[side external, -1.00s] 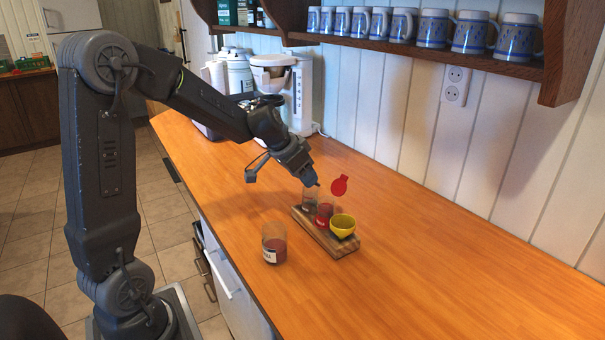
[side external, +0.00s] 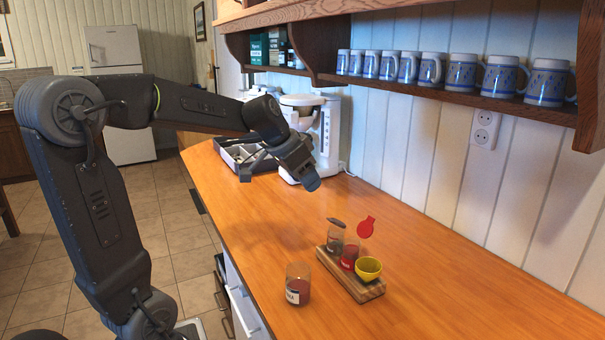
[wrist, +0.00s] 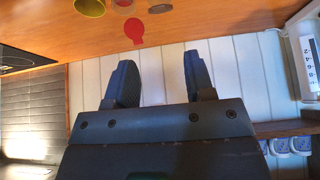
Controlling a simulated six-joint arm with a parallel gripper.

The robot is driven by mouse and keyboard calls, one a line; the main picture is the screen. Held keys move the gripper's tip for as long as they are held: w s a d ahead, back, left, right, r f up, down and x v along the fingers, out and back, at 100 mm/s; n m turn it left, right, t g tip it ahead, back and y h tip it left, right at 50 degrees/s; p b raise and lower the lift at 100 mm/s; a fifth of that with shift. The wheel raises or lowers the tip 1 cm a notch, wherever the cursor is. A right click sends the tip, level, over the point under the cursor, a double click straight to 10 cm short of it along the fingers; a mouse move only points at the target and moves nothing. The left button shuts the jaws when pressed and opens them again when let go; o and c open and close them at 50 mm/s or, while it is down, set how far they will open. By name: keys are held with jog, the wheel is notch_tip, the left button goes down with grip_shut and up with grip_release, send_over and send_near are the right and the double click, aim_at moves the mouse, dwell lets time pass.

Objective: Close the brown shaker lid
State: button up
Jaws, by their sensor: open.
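The brown shaker (side external: 336,240) stands upright at the back left end of a small wooden board (side external: 352,284). In the wrist view the brown lid (wrist: 160,8) shows at the top edge. My gripper (side external: 308,182) is open and empty, above the counter, up and to the left of the shaker and clear of it. Its two separated fingers show in the wrist view (wrist: 160,72).
A red shaker (side external: 349,259) stands beside the brown one, its red lid (side external: 366,227) raised. A glass jar (side external: 298,285) stands left. Mugs line the shelf (side external: 450,103) above. The right counter is clear.

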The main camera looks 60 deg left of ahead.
aim_at(328, 220)
jog(key=shift+s+r, duration=0.3)
jog(key=shift+r, duration=0.2)
jog(key=shift+w, duration=0.1)
jog(key=shift+g, duration=0.9)
jog(key=x, duration=0.6)
jog(key=w+x, duration=0.1)
jog(key=x, duration=0.6)
jog(key=shift+w+a, duration=0.1)
jog(key=shift+w, duration=0.1)
grip_shut()
jog(key=c, duration=0.9)
grip_release()
